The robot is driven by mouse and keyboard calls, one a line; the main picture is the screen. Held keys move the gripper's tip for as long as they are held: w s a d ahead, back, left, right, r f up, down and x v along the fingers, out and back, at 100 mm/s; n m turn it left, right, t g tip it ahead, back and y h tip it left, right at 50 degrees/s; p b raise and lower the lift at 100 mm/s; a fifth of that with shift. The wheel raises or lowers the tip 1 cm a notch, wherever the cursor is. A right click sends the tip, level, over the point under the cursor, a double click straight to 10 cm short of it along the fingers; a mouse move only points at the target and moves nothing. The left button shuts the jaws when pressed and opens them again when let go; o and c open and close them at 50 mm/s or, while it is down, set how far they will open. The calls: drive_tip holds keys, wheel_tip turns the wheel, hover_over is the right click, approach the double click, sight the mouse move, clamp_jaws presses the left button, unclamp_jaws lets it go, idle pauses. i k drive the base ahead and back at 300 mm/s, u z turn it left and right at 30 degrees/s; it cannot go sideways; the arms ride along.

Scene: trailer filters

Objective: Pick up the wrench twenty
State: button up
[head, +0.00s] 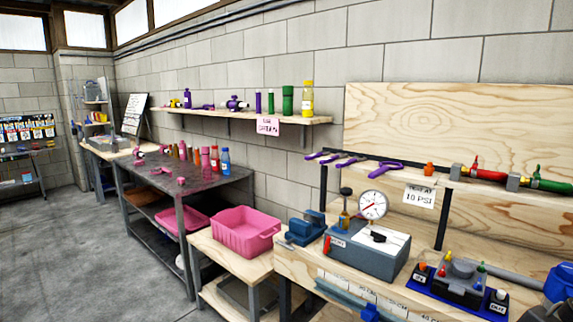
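Several purple wrench-like tools stick out from a dark rail on the right wall. A small one (317,155) is at the left end, and another (350,161) is to its right. My gripper is not in view.
A wooden bench on the right holds a grey gauge box (367,252), a blue vise (305,229) and a valve block (460,282). A pink bin (246,230) stands on a lower table. A dark metal table (180,184) is farther left. The floor (70,250) at left is clear.

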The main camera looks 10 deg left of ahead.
sight(341, 165)
drive_tip(key=u, duration=0.95)
drive_tip(key=i, duration=0.85)
drive_tip(key=u, duration=0.8)
drive_tip(key=i, duration=1.8)
drive_tip(key=z, duration=1.2)
drive_tip(key=i, duration=0.65)
drive_tip(key=z, duration=0.55)
